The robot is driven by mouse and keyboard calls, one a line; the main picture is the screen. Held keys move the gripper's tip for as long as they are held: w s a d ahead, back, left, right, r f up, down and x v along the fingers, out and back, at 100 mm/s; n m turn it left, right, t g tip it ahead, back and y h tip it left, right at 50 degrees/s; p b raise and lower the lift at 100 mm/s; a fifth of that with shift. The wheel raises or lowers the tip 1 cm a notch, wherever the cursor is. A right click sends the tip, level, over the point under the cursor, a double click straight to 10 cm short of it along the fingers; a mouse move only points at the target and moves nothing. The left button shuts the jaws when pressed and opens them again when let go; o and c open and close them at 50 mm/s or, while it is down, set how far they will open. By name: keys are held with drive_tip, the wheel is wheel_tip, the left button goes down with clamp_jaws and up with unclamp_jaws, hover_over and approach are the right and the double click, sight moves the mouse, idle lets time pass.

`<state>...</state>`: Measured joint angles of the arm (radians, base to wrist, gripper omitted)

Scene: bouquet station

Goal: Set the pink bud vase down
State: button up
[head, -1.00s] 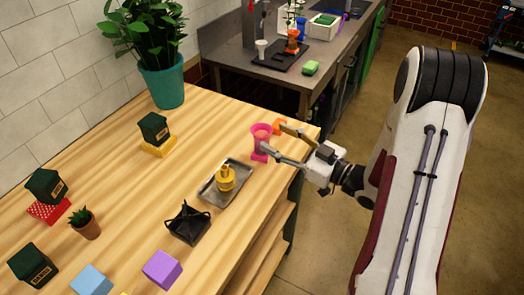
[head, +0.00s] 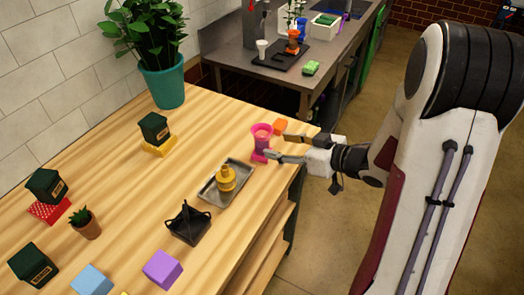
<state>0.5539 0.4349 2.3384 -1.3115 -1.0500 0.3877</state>
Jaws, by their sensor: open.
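The pink bud vase (head: 261,143) stands upright on the wooden table (head: 120,215), near its far right corner. My gripper (head: 276,146) is open just to the right of the vase, its two fingers pointing left toward it. The lower fingertip is close to the vase's lower part; I cannot tell whether they touch. The upper finger is apart from the vase.
A metal tray (head: 208,196) with a yellow bottle (head: 226,178) is in front. A black holder (head: 188,223) and purple block (head: 162,269) stand nearer.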

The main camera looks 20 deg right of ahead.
sight(268, 139)
drive_tip(key=shift+x, duration=1.25)
drive_tip(key=shift+w, duration=0.1)
drive_tip(key=shift+w, duration=0.1)
drive_tip(key=shift+w+a+f, duration=0.15)
drive_tip(key=shift+w+a, duration=0.35)
drive_tip(key=shift+w, duration=0.3)
drive_tip(key=shift+w+a+f, duration=0.1)
drive_tip(key=shift+w+a, duration=0.35)
drive_tip(key=shift+w, duration=0.4)
drive_tip(key=shift+w+a+f, duration=0.25)
drive_tip(key=shift+w+a, duration=0.05)
drive_tip(key=shift+w, duration=0.2)
clamp_jaws()
